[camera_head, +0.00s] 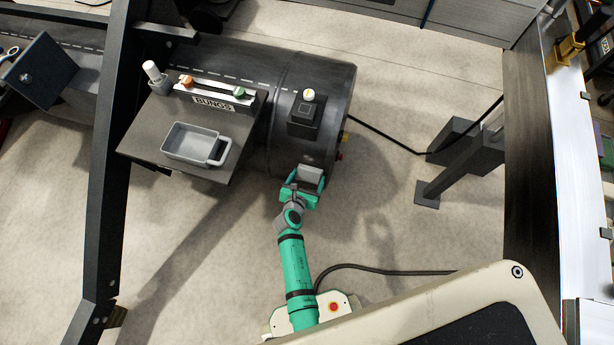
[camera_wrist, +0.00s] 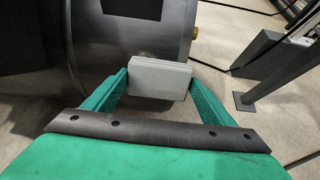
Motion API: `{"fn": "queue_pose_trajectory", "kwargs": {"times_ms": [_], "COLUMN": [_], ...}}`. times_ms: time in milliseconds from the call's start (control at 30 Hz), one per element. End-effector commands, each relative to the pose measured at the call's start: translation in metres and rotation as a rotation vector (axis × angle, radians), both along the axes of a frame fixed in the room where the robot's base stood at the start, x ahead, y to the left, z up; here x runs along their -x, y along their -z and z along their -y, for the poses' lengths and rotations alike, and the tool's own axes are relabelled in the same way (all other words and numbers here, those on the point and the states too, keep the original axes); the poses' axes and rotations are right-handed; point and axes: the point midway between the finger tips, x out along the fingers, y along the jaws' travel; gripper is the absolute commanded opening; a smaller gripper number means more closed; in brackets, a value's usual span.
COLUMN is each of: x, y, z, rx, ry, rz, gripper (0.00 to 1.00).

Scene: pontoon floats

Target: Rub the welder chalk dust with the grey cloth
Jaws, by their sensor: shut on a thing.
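My gripper (camera_head: 304,181) is shut on the grey cloth (camera_head: 311,174), which looks like a pale folded block. In the wrist view the cloth (camera_wrist: 158,78) sits between the green fingers, in front of the curved side of the dark float (camera_wrist: 120,40). In the head view the cloth is at the lower right side of the float (camera_head: 325,75), near its end. I cannot tell whether the cloth touches the float. I cannot make out any welder chalk dust in either view.
A dark shelf (camera_head: 135,140) left of my gripper holds a grey tray (camera_head: 170,153) and a rack marked BUNGS (camera_head: 215,103). A dark box with a yellow-and-white knob (camera_head: 309,95) sits on the float. A dark stand (camera_head: 440,180) is at right. Floor between is clear.

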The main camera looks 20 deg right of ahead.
Motion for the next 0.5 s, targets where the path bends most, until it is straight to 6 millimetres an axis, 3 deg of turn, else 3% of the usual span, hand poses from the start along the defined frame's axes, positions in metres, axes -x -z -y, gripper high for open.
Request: {"fn": "queue_pose_trajectory", "kwargs": {"times_ms": [167,500], "x": [-0.009,-0.030], "y": [-0.001,0.015], "z": [0.001,0.016], "rx": [0.003,0.002], "ry": [-0.013,-0.009], "rz": [0.005,0.005], "gripper": [0.59,0.59]}}
